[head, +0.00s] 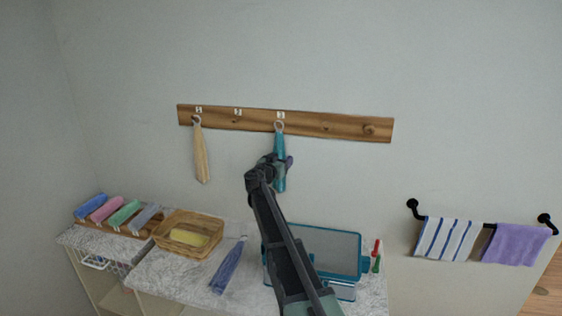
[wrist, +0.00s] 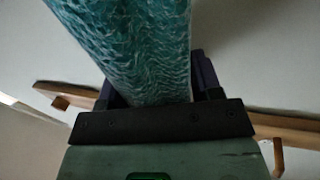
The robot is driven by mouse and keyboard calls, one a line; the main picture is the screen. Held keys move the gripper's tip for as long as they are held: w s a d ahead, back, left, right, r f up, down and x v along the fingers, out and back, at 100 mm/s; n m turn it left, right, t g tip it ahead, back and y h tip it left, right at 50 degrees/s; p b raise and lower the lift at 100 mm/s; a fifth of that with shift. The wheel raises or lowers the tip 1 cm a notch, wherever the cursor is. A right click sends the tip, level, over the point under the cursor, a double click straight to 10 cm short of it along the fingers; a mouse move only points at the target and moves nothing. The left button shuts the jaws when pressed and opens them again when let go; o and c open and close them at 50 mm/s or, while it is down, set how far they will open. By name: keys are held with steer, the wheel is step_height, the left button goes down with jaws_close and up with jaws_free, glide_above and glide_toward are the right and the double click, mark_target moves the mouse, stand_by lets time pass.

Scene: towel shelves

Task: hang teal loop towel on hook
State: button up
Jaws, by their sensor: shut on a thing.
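The teal loop towel (head: 280,144) hangs upright against the wall below the wooden hook rail (head: 220,116). Its ring is at the hook under the third label; I cannot tell whether it is over the hook or only in front of it. My gripper (head: 281,163) is shut on the towel below its loop. In the wrist view the teal cloth (wrist: 135,45) fills the space between my fingers (wrist: 155,85). The arm hides part of the towel. A cream loop towel (head: 201,155) hangs from the first hook at the left.
Rolled towels (head: 105,208) lie at left. A black bar (head: 477,223) holds striped and purple towels.

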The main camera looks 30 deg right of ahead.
steer(key=o, duration=1)
steer(key=shift+o, duration=0.2)
steer(key=v, duration=1.1)
steer(key=shift+s+d, duration=0.1)
steer(key=shift+d, duration=0.05)
